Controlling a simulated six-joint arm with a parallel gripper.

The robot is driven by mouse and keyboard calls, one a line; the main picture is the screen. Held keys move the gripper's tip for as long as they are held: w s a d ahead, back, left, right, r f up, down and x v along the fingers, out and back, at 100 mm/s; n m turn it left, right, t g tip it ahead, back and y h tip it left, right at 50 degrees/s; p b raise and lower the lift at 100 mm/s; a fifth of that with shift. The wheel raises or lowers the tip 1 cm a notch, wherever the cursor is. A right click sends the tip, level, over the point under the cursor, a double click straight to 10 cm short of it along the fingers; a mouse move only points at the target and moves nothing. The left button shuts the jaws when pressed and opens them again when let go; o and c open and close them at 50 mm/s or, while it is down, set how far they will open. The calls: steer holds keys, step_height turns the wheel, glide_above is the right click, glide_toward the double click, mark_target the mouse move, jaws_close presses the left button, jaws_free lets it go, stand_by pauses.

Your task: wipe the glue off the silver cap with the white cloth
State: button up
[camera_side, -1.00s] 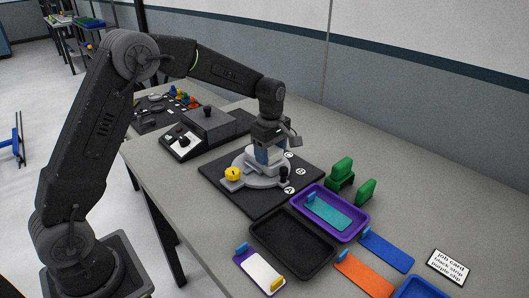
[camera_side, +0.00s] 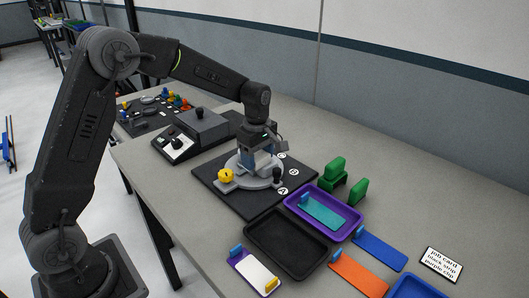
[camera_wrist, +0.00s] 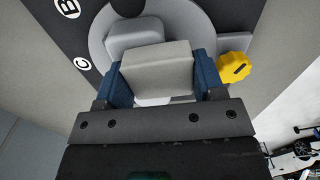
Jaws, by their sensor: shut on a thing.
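My gripper (camera_side: 262,158) is low over the round grey fixture (camera_side: 239,184) on the black mat. In the wrist view its two blue fingers (camera_wrist: 160,78) are shut on a pale grey block (camera_wrist: 157,68). I cannot tell whether this block is the cloth or part of the fixture. Just beyond it, a rounded light grey piece (camera_wrist: 134,36) sits on the fixture's disc. Contact underneath is hidden. No silver cap, glue or loose white cloth can be made out for certain.
A yellow knob (camera_side: 225,176) and a black knob (camera_side: 277,174) stand on the fixture's edge. A black tray (camera_side: 250,238) and a purple tray (camera_side: 350,231) lie in front. Green blocks (camera_side: 332,172) stand right. A control box (camera_side: 200,128) is behind left.

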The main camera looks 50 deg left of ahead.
steer(key=shift+s, duration=0.5)
steer(key=shift+w+r, duration=0.1)
steer(key=shift+r, duration=4)
steer(key=shift+f, duration=0.2)
steer(key=shift+f, duration=3.7)
steer(key=shift+w+f, duration=0.2)
steer(key=shift+w, duration=0.5)
steer(key=shift+w+f, duration=0.15)
steer(key=shift+w, duration=0.55)
steer(key=shift+c, duration=0.4)
steer(key=shift+w+r, duration=0.1)
steer(key=shift+w, duration=1.75)
steer(key=shift+s, duration=3.2)
steer(key=shift+r, duration=4.05)
